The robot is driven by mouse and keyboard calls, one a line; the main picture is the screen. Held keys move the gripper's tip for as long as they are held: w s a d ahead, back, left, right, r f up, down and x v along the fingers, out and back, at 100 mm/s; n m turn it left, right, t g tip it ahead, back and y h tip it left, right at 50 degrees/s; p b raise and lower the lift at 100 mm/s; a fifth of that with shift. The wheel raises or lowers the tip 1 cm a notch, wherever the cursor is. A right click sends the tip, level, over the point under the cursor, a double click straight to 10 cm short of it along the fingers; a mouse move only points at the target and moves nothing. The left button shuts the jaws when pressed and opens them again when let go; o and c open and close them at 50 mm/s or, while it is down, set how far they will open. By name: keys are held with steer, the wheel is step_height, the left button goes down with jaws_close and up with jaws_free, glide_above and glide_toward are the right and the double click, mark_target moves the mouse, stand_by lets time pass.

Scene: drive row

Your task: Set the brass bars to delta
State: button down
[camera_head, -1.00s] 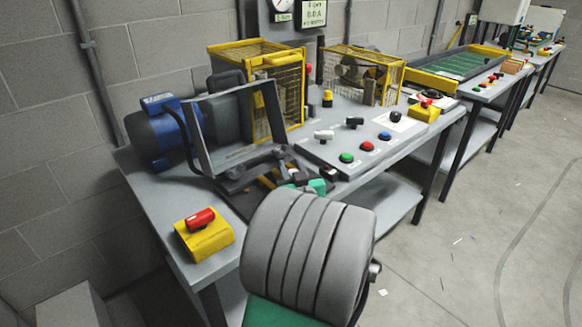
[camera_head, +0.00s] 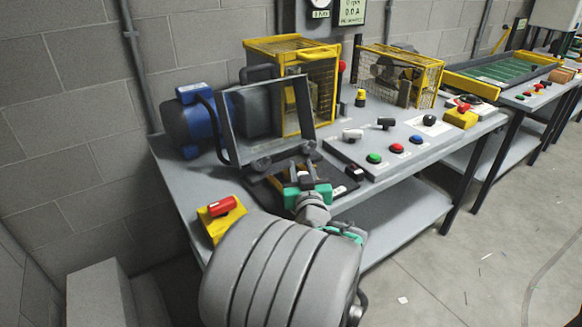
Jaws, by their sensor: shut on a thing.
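The brass bars (camera_head: 273,184) show as small orange-yellow strips in a dark open box (camera_head: 255,192) at the front of the bench, below a raised grey frame. The arm and gripper partly hide them, and I cannot make out which terminals they join. My gripper (camera_head: 307,180), with green parts around its jaws, is at the right side of this box. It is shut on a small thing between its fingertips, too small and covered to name. My grey arm link (camera_head: 285,270) fills the lower middle of the head view.
A blue motor (camera_head: 188,122) stands behind the box. A yellow box with a red knob (camera_head: 221,207) is at the left front corner. Yellow mesh cages (camera_head: 300,65) and a grey panel of buttons (camera_head: 400,145) are to the right. The floor at right is mostly clear.

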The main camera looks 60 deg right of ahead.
steer(key=shift+w+a+f, duration=0.1)
steer(key=c, duration=1.5)
jaws_free()
steer(key=shift+o, duration=0.8)
steer(key=shift+a, duration=0.2)
steer(key=shift+o, duration=1.4)
steer(key=shift+d, duration=0.1)
steer(key=shift+s+a, duration=0.2)
steer(key=shift+s, duration=0.1)
steer(key=b+v, duration=0.1)
steer(key=v, duration=0.5)
steer(key=shift+s, duration=0.1)
steer(key=shift+s+a, duration=0.25)
steer(key=shift+a, duration=0.25)
